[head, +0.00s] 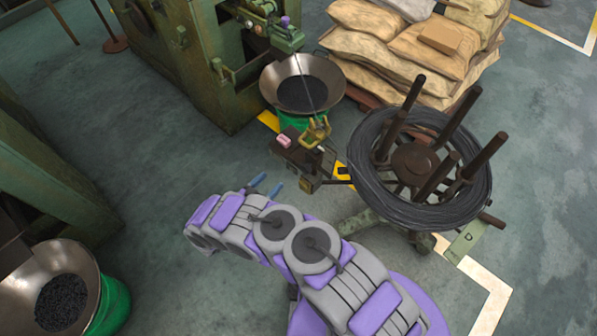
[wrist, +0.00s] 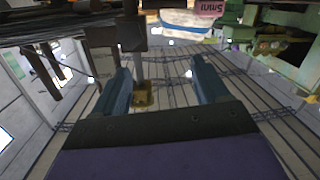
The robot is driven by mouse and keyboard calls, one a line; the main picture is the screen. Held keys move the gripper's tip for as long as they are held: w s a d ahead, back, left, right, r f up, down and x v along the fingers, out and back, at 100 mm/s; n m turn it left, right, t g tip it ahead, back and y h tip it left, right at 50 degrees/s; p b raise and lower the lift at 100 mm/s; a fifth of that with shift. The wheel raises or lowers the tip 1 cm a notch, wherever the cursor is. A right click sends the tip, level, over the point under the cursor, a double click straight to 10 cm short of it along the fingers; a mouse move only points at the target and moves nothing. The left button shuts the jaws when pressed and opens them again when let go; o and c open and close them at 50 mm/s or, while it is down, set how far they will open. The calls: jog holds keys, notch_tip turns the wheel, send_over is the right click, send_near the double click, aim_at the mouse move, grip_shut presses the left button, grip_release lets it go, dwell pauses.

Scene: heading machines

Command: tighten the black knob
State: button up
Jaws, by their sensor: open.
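My gripper (head: 266,185) is open, its two blue fingers pointing up and apart in the head view, with nothing between them there. It is left of and below a small dark machine box (head: 300,155) beside the wire coil. A small black piece (head: 343,173) sticks out at the right of that box; it may be the black knob, but it is too small to tell. In the wrist view the gripper (wrist: 160,68) is open too. A dark square block (wrist: 132,33) on a thin metal rod shows beyond the left finger, apart from it as far as I can tell.
A wire coil (head: 370,165) sits on a stand with upright posts at the right. A metal bowl (head: 278,90) on a green base and a green machine (head: 215,85) stand behind. Sacks (head: 360,55) are piled at the back. Open floor (head: 160,165) lies left of my arm.

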aim_at(303, 171)
jog(key=s+d+f+h, duration=0.1)
jog(key=s+d+f, duration=0.1)
jog(key=s, duration=0.4)
jog(key=x, duration=1.7)
jog(key=shift+w+r, duration=0.1)
jog(key=shift+w, duration=0.25)
jog(key=c, duration=1)
jog(key=shift+o, duration=0.2)
